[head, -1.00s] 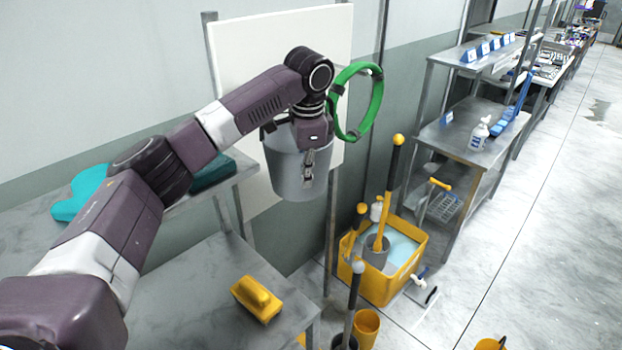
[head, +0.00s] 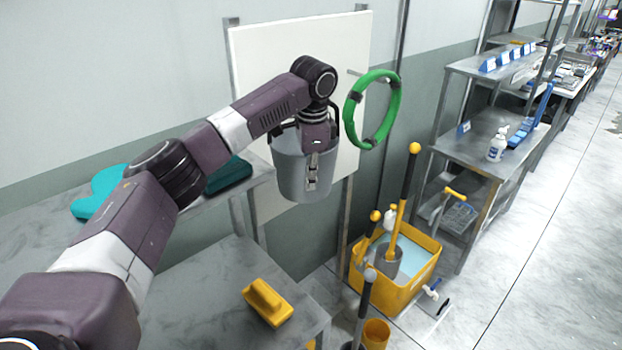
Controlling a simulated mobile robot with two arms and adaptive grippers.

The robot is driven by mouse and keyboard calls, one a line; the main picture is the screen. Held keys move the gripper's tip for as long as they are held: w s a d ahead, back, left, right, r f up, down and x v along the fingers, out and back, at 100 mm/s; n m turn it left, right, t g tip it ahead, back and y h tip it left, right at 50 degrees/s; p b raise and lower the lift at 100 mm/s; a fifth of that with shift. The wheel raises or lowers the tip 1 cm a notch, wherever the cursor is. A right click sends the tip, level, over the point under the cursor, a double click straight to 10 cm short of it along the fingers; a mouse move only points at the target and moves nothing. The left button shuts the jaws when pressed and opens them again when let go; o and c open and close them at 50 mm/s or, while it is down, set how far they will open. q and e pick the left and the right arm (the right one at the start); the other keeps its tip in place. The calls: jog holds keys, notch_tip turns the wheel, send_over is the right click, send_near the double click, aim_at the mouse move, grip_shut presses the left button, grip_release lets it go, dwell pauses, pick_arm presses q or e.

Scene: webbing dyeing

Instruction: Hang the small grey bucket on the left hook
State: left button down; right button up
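The small grey bucket (head: 289,178) is upright in front of the white board (head: 265,52). My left gripper (head: 312,172) points down at its near side and appears shut on its wall, with a finger against the outside. The inner finger and most of the rim are hidden. A dark handle shows at both sides of the bucket. A thin hook (head: 354,72) sticks out at the board's right side, by a green ring (head: 391,112). The left hook is not visible; my arm and the bucket cover that part of the board. My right gripper is out of view.
A grey table (head: 212,300) with a yellow block-like tool (head: 267,303) stands below. A teal item (head: 228,174) lies on a shelf at left. A yellow tub (head: 400,296) with long-handled tools stands on the floor. Metal shelving (head: 478,155) is at right.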

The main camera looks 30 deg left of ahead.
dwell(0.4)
pick_arm(q)
jog(key=c, duration=2.1)
grip_release()
jog(key=r, duration=0.8)
jog(key=s+d+r, duration=0.1)
jog(key=r, duration=0.3)
jog(key=shift+s, duration=0.1)
